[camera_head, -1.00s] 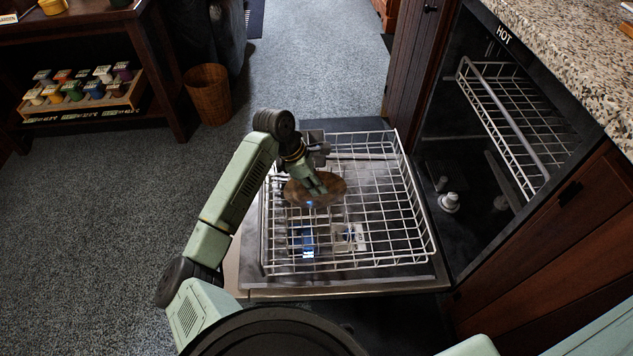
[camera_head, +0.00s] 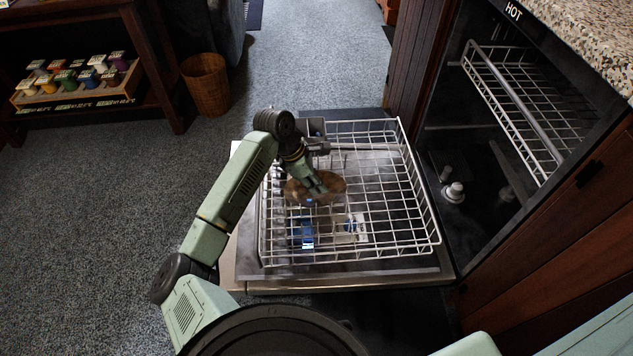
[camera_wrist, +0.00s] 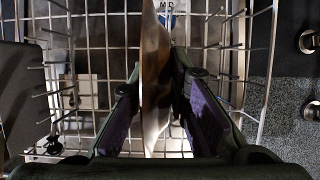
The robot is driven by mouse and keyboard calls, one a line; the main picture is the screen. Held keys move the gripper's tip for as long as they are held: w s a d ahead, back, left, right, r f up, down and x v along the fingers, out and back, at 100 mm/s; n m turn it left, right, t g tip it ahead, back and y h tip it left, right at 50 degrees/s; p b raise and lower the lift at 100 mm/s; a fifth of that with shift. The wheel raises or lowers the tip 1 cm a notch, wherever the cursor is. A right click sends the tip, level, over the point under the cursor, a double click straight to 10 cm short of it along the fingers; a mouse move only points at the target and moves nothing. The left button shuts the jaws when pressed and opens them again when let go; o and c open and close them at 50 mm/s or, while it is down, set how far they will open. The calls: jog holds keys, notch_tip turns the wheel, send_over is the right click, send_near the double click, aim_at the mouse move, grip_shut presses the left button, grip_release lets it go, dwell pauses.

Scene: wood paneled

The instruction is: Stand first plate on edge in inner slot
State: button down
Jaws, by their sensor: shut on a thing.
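A brown plate (camera_head: 299,190) is held by my gripper (camera_head: 319,188) over the left part of the pulled-out lower dishwasher rack (camera_head: 437,243). In the wrist view the plate (camera_wrist: 153,95) appears nearly edge-on, a narrow upright strip between the two fingers of my gripper (camera_wrist: 156,78). The fingers are shut on it. Rows of wire tines show at both sides of the plate in the wrist view. The slots right under the plate are partly hidden by it, and I cannot tell whether its lower edge touches the rack wires.
The rack's right side is empty. A blue-and-white packet (camera_head: 307,234) shows through the wires near the front. The upper rack (camera_head: 520,100) is inside the dishwasher at right, beside a stone counter (camera_head: 590,40). A wicker bin (camera_head: 206,84) stands on the carpet at left.

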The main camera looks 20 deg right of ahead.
jog(key=shift+f, duration=0.15)
jog(key=shift+f+b, duration=0.35)
jog(key=shift+b, duration=0.1)
jog(key=shift+f, duration=0.1)
jog(key=c, duration=1.4)
grip_release()
jog(key=shift+c, duration=0.2)
jog(key=shift+o, duration=0.5)
jog(key=shift+o, duration=1.1)
jog(key=v, duration=1.2)
